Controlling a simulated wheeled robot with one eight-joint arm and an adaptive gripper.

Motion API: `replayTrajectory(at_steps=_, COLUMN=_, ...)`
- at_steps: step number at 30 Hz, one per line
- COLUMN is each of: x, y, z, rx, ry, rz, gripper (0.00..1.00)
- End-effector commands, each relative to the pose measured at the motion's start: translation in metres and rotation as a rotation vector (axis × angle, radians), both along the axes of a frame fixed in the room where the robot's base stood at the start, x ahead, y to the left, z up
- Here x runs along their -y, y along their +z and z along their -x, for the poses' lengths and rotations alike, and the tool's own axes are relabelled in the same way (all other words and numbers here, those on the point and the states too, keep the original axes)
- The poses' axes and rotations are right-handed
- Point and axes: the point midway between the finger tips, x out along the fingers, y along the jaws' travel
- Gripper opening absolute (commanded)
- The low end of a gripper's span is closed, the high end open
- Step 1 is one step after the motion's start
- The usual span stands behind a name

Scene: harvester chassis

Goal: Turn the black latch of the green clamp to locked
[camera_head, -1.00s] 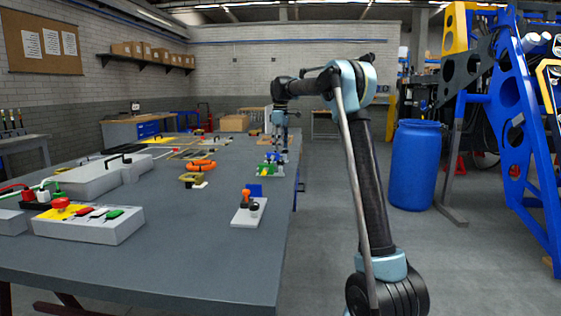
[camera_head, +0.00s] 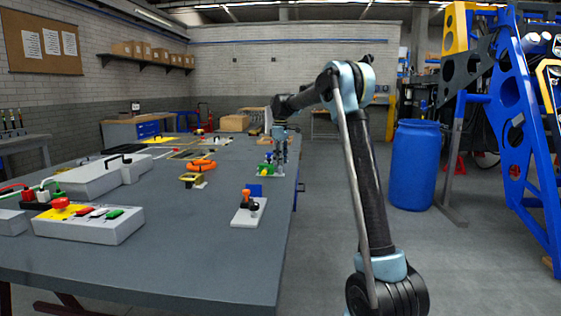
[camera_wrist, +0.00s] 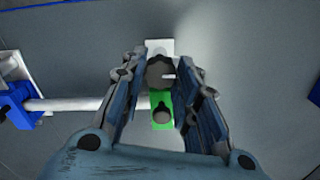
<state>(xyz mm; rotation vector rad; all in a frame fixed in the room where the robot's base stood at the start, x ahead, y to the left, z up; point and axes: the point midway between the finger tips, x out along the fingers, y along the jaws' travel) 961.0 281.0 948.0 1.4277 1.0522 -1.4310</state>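The green clamp (camera_wrist: 155,97) lies below my gripper in the wrist view, on a white base plate (camera_wrist: 160,45). A round dark knob with a small light mark, apparently the black latch (camera_wrist: 159,75), sits at the clamp's far end. A smaller dark knob (camera_wrist: 162,117) is at its near end. My gripper (camera_wrist: 161,66) is open, with one finger on each side of the larger knob; whether they touch it I cannot tell. In the head view the clamp (camera_head: 264,169) is small at the table's right edge, with my gripper (camera_head: 280,158) pointing down beside it.
A white rod (camera_wrist: 70,104) runs left from the clamp to a blue bracket (camera_wrist: 17,107). Nearer on the grey table (camera_head: 190,255) stands a white plate with an orange-and-black knob (camera_head: 249,205). Orange rings (camera_head: 201,165) lie farther left. A blue barrel (camera_head: 415,165) stands on the floor.

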Motion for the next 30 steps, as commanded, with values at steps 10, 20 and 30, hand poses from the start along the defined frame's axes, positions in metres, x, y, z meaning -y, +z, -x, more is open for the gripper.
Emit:
replayTrajectory(at_steps=10, x=0.0004, y=0.0001, z=-0.001, rx=0.003, ry=-0.016, rz=0.001, gripper=0.05)
replayTrajectory(at_steps=20, x=0.0007, y=0.0002, z=-0.0015, rx=0.003, ry=-0.177, rz=0.0, gripper=0.05)
replayTrajectory(at_steps=30, x=0.0009, y=0.0003, z=-0.0018, rx=0.004, ry=-0.489, rz=0.001, gripper=0.05)
